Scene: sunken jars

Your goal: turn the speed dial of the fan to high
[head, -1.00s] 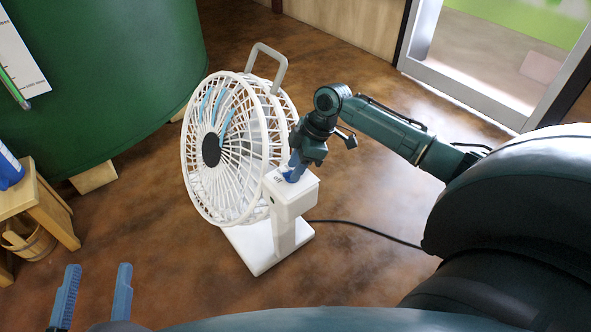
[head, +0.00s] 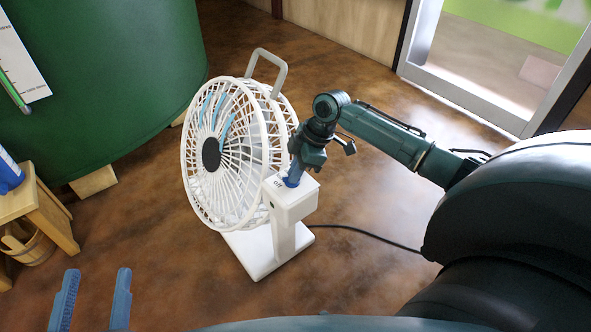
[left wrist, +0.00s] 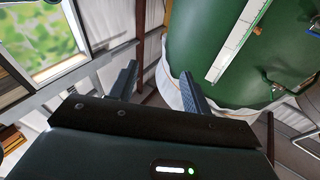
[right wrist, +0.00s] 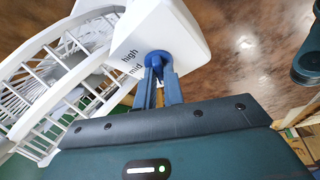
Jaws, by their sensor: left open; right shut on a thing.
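The white fan (head: 238,150) stands upright on the brown floor, its round cage facing left. Its control box (head: 296,203) is on the right side of the stand, with "off" readable on top in the head view. In the right wrist view the box (right wrist: 188,30) shows the words "high" and "mid". The blue speed dial (right wrist: 158,57) is between the fingers of my right gripper (right wrist: 160,75), which is shut on it from above. Which mark the dial points at is hidden. My left gripper (head: 92,298) is open and empty at the lower left, away from the fan.
A large green tank (head: 100,80) stands behind the fan at the left. A wooden stool (head: 40,212) with a blue object (head: 8,172) is at the left edge. A black cable (head: 370,236) runs right from the fan over clear floor.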

